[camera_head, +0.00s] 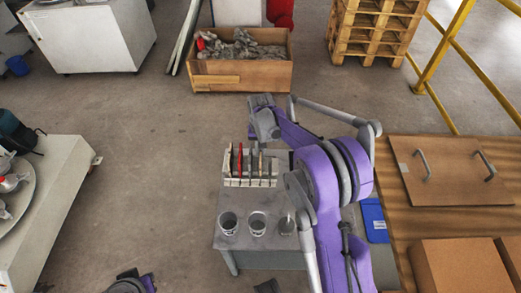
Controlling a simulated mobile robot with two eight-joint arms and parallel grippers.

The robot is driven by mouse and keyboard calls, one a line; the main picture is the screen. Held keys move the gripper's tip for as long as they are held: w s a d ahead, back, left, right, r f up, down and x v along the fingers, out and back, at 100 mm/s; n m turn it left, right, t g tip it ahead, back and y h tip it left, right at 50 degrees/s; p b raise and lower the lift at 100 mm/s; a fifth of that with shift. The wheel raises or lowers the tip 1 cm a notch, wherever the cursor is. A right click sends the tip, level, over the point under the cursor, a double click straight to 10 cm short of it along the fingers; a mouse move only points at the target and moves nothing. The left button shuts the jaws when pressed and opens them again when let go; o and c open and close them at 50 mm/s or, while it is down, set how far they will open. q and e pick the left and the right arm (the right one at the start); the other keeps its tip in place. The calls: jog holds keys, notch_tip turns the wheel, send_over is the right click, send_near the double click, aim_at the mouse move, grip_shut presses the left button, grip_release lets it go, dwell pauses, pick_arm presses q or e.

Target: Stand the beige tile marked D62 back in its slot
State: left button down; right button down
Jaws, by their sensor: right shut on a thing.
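A pale slotted rack (236,182) stands on the grey table, with several thin tiles upright in it, among them a red one (240,160). My right gripper (265,130) is above the rack's right part, seen from above and behind. It is shut on a tile, apparently the beige tile (256,151), which shows as a thin edge below the gripper. The D62 mark is too small to read. I cannot tell whether the tile's lower edge is inside a slot.
Three metal cups (257,223) stand along the table's (238,243) front, close to my right arm. A blue object (374,219) lies right of my arm, beside a wooden bench (410,213) with a handled board and boxes. Open floor lies left of the table.

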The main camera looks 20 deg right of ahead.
jog(key=shift+f+b, duration=0.45)
jog(key=shift+f, duration=0.25)
jog(key=shift+f, duration=0.1)
jog(key=c, duration=0.9)
grip_release()
jog(key=shift+o, duration=0.2)
notch_tip(320, 180, up, 11)
jog(key=shift+f+p, duration=0.1)
jog(key=shift+p, duration=0.5)
